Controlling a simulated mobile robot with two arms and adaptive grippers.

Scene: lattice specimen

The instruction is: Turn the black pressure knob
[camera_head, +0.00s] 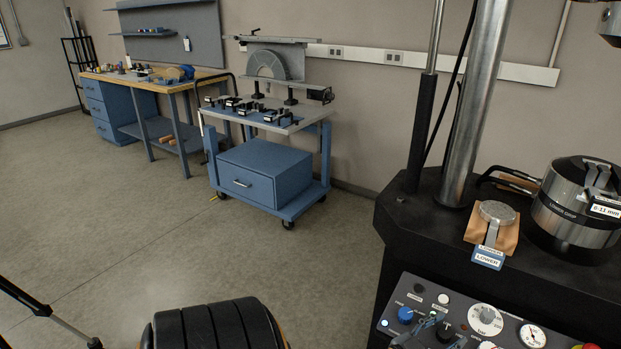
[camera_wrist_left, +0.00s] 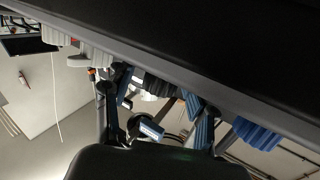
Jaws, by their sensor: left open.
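The black pressure knob (camera_head: 446,331) is on the sloped control panel (camera_head: 420,292) at the bottom right of the head view, partly hidden by my left gripper (camera_head: 432,330). In the left wrist view the panel is seen nearly edge-on, and the ribbed black knob (camera_wrist_left: 160,86) sticks out from it between the two fingers of my left gripper (camera_wrist_left: 162,108). The fingers are open, one on each side of the knob. I cannot tell whether either finger touches it. My right gripper is not in view.
A blue knob (camera_head: 405,315) is close left of the black knob; it also shows in the left wrist view (camera_wrist_left: 256,134). A white dial (camera_head: 485,319), a gauge (camera_head: 532,336) and a red button (camera_head: 590,346) are to the right. A steel column (camera_head: 478,110) rises behind the panel.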

